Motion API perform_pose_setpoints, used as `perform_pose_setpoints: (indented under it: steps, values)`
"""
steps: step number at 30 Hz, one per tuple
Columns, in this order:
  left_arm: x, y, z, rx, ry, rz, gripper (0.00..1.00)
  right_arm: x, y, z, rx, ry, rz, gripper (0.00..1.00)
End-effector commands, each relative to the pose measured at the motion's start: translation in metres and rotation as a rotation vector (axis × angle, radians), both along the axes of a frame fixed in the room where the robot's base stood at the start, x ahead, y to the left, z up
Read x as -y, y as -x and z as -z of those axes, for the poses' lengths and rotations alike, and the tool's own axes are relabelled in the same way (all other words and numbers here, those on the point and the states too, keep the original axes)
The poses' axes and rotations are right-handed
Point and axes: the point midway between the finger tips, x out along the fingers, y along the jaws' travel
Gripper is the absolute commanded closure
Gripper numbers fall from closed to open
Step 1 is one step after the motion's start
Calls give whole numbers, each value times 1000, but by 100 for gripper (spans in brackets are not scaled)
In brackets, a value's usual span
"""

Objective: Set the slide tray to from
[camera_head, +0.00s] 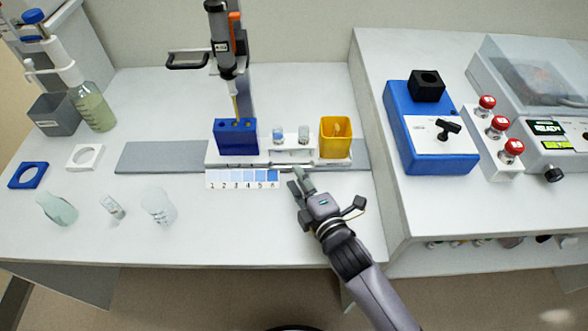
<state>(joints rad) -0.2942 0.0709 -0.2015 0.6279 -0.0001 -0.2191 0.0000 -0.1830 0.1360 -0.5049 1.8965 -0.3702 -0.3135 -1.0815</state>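The white slide tray (270,158) sits on a long grey rail (160,157) on the left bench. It carries a blue block (236,138), two small vials and a yellow cup (335,137). A blue-shaded number strip marked 1 to 6 (242,179) lies along the tray's front left. My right gripper (298,182) is just in front of the tray's middle, right of the strip's 6 end. Its fingertips point toward the tray; I cannot tell whether they touch it or how far apart they are. My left gripper is not in view.
A pipette (222,45) on a stand hangs over the blue block, its yellow tip at the block. A bottle (94,108) stands back left. A blue device (430,130) and red-capped buttons (497,126) occupy the right bench.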

Motion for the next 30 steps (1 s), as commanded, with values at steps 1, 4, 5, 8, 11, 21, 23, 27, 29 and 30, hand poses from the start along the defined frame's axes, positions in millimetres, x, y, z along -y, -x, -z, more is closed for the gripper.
perform_pose_setpoints:
  steps: [1,4,5,8,11,21,23,27,29,30]
  values:
    - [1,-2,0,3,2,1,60,-4,-9,1,1,-2,-1,70]
    - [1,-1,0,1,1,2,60,-9,-21,4,1,-3,0,70]
    - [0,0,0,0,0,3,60,-10,-23,4,1,-2,0,70]
    - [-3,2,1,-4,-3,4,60,-13,-29,6,1,-1,-1,70]
    - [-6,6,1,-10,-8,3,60,-14,-32,6,1,-1,-1,70]
    - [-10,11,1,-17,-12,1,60,-14,-32,7,0,0,-1,77]
    - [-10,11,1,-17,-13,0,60,-14,-32,7,0,0,-1,81]
    - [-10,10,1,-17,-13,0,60,-14,-32,7,0,0,-1,90]
    - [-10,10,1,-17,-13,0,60,-14,-32,7,0,0,-1,94]
    - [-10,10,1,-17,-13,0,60,-14,-32,7,0,0,-1,97]
